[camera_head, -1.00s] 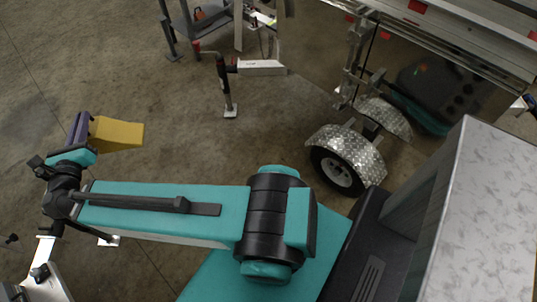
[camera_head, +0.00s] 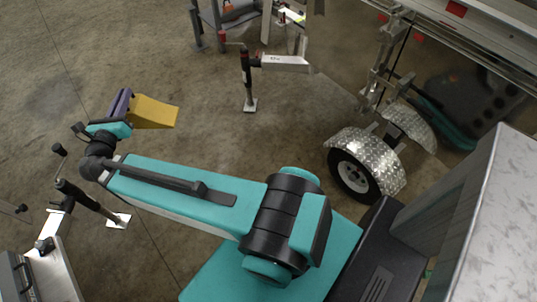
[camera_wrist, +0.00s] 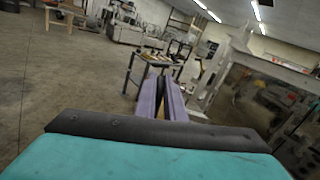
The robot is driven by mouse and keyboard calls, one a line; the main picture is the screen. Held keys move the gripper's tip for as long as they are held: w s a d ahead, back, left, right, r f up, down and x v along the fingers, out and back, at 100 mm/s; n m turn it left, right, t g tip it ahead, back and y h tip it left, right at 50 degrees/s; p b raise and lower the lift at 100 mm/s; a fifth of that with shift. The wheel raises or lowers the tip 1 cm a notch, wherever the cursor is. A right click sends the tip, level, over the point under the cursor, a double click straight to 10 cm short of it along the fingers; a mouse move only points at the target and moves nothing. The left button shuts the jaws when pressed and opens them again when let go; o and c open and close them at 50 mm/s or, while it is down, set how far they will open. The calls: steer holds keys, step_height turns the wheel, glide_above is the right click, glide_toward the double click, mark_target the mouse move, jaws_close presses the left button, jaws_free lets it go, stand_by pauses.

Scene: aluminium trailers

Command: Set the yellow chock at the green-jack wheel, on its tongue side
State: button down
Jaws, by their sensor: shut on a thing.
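The yellow chock (camera_head: 154,112) is a wedge held out in the air over the floor, left of centre in the head view. My gripper (camera_head: 121,104), with purple fingers, is shut on its left end. In the wrist view my gripper (camera_wrist: 163,98) shows a sliver of yellow between the fingers; the rest of the chock is hidden. A trailer wheel (camera_head: 353,175) under a diamond-plate fender (camera_head: 362,148) stands right of centre, well apart from the chock. A black jack with a red top (camera_head: 247,82) stands on a trailer tongue (camera_head: 285,62). I cannot make out a green jack.
A second jack (camera_head: 92,203) on a silver trailer frame (camera_head: 48,275) is at the lower left, close to my arm. A dark stand (camera_head: 225,20) is at the top. Bare concrete floor (camera_head: 215,135) lies between the chock and the wheel.

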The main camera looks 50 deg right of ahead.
steer(key=s+d+f+m+g+h+b, duration=0.2)
steer(key=s+d+f+m+g+b, duration=0.15)
steer(key=d+f+b, duration=1.2)
steer(key=s+d+f+m+g+h+b, duration=0.15)
steer(key=s+d+f+g+b, duration=0.45)
steer(key=d+f, duration=1.6)
steer(key=s+d+f+m+g+b, duration=0.1)
steer(key=s+d+f+m+b, duration=0.1)
steer(key=s+d+f+b, duration=0.5)
steer(key=s+d+f+m+g+b, duration=0.2)
steer(key=s+d+f+b, duration=0.5)
steer(key=f, duration=1.2)
steer(key=s+d+f+m+g+y+b, duration=0.1)
steer(key=s+d+f+g+b, duration=0.1)
steer(key=s+d+f+b, duration=0.5)
steer(key=s+f+b, duration=0.3)
steer(key=s+f, duration=0.1)
steer(key=f, duration=0.3)
steer(key=shift+s+m, duration=0.15)
steer(key=shift+m, duration=0.25)
steer(key=shift+f, duration=0.1)
steer(key=w+f+b+x, duration=0.1)
steer(key=b+x, duration=0.4)
steer(key=x, duration=1)
steer(key=shift+d+f+b, duration=0.2)
steer(key=shift+d+b, duration=0.15)
steer(key=shift+d, duration=0.2)
